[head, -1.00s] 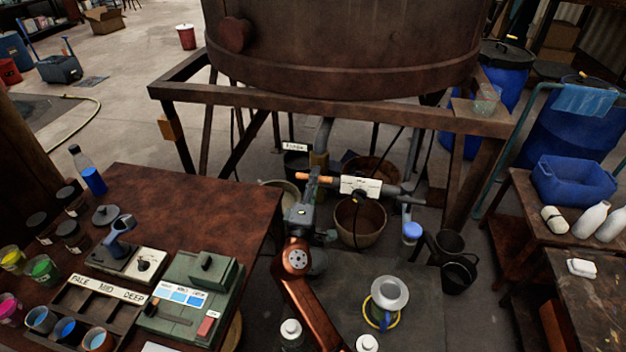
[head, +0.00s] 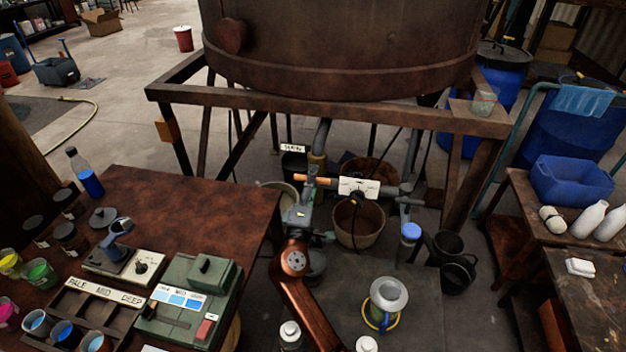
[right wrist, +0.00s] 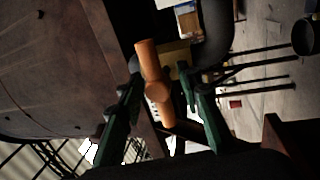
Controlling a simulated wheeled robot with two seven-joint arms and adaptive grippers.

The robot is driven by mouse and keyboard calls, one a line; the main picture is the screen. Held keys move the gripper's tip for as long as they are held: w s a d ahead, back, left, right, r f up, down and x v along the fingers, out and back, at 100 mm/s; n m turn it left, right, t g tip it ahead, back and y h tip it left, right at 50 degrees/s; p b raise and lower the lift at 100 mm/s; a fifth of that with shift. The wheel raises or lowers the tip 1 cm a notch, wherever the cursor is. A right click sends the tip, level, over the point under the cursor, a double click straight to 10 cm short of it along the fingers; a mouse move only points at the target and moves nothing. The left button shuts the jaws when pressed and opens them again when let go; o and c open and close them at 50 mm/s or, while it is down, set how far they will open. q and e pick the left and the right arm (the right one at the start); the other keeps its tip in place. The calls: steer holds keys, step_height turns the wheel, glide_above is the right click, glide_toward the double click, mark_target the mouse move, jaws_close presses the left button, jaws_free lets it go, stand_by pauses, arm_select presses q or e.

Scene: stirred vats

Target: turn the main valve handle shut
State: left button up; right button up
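The main valve handle (head: 325,181) is an orange bar low under the big vat, left of a white label on a grey pipe. In the right wrist view the handle (right wrist: 155,84) shows as an orange bar with a round hub, slanting down between the two dark green fingers. My right gripper (head: 307,190) reaches up to the handle from the front and partly covers it in the head view. Its fingers are apart, one on each side of the handle, with a clear gap on the right side. My left gripper is in neither view.
The brown vat (head: 345,45) on its rusty frame (head: 330,108) hangs over the valve. A bucket (head: 358,222) stands below the pipe. A wooden table (head: 200,205) with jars and a green device (head: 188,300) is at left. A funnel-topped vessel (head: 388,295) stands right of my arm.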

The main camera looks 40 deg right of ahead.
steer(key=v, duration=1.2)
steer(key=shift+f, duration=0.1)
